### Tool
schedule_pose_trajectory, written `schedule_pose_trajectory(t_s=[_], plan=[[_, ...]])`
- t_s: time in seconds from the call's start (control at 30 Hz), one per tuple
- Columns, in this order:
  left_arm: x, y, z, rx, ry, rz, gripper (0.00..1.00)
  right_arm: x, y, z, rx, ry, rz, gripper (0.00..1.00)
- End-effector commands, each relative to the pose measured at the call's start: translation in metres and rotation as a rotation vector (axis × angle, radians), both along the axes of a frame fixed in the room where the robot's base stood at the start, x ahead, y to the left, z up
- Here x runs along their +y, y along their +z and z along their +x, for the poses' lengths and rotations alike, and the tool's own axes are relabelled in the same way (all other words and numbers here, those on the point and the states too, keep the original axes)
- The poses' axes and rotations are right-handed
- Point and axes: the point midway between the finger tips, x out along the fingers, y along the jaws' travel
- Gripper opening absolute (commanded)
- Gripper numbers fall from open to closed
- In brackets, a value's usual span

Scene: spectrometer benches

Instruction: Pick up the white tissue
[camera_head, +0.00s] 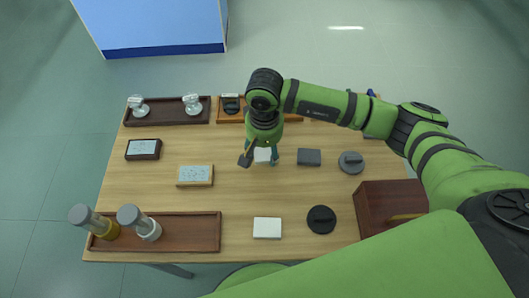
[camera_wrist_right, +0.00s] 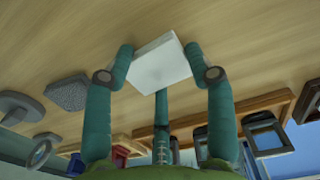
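A white flat square piece (camera_head: 262,155), which I take for the white tissue, is on the table under my right gripper (camera_head: 261,156). In the right wrist view the white piece (camera_wrist_right: 160,68) sits between the teal fingertips of my right gripper (camera_wrist_right: 158,62), one on each side. The fingertips are very near or touching its edges. I cannot tell whether they grip it. A third finger shows below it in that view. The gripper hides part of the piece in the head view. A second, larger white block (camera_head: 267,228) lies near the front edge. My left gripper is not in view.
A grey block (camera_head: 309,157) and a grey round weight (camera_head: 351,162) lie right of the gripper. A black round weight (camera_head: 321,219) and a brown box (camera_head: 388,210) are front right. Trays (camera_head: 190,232) and small framed plates (camera_head: 195,175) are on the left.

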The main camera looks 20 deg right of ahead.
Motion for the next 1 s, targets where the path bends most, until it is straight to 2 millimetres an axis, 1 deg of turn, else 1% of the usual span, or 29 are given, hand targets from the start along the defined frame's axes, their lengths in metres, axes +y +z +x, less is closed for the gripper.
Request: schedule_pose_trajectory(t_s=[0.4, 0.57, 0.67, 0.77, 0.8, 0.87, 1.0], plan=[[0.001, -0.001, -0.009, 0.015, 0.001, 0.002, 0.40, 0.000, 0.000, 0.000, 0.000, 0.000, -0.001, 0.35], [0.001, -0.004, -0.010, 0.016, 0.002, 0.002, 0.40, 0.000, 0.007, 0.001, -0.001, 0.000, 0.000, 0.35], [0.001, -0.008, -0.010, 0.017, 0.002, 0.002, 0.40, 0.000, 0.018, 0.001, -0.004, 0.000, 0.000, 0.35], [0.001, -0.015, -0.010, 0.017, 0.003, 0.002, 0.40, 0.000, 0.036, 0.002, -0.007, 0.001, 0.001, 0.35], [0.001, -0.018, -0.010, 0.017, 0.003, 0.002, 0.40, -0.004, 0.043, -0.001, -0.005, -0.001, -0.001, 0.35], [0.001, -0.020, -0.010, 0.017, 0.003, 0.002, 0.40, -0.014, 0.049, -0.013, -0.004, -0.001, -0.003, 0.35], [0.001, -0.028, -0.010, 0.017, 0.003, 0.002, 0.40, -0.036, 0.068, -0.038, -0.005, 0.000, -0.004, 0.35]])
